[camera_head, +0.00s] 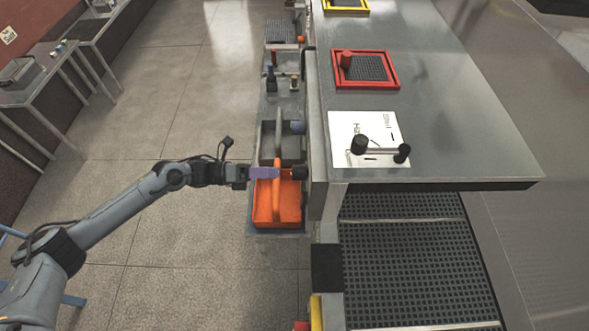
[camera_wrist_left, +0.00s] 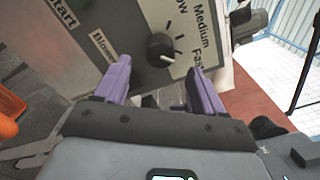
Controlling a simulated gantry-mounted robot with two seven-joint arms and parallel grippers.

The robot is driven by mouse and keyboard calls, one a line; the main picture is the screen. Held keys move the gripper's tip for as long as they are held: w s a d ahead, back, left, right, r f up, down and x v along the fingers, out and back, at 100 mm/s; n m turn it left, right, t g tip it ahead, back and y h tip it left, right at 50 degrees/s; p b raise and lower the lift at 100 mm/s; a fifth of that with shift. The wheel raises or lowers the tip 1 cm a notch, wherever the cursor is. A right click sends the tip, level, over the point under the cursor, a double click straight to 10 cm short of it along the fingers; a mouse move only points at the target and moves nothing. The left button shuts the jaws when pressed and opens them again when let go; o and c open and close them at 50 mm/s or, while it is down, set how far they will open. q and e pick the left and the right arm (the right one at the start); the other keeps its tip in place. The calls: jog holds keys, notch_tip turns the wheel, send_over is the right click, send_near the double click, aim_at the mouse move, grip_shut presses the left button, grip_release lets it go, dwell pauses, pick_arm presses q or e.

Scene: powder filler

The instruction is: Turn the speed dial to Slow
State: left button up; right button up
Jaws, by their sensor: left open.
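An orange caddy (camera_head: 266,208) lies beneath my left gripper, with a grey caddy (camera_head: 290,146) behind it. The metal bench (camera_head: 450,135) carries a white card (camera_head: 345,128) with black knobs and a red-framed tray (camera_head: 392,62). Open floor (camera_head: 170,260) lies to the left.

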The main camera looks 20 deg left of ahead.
aim_at(294, 173)
pick_arm(q)
jog(key=shift+p+x, duration=1)
jog(key=shift+x, duration=2.4)
jog(key=c, duration=1)
jog(key=shift+c, duration=0.2)
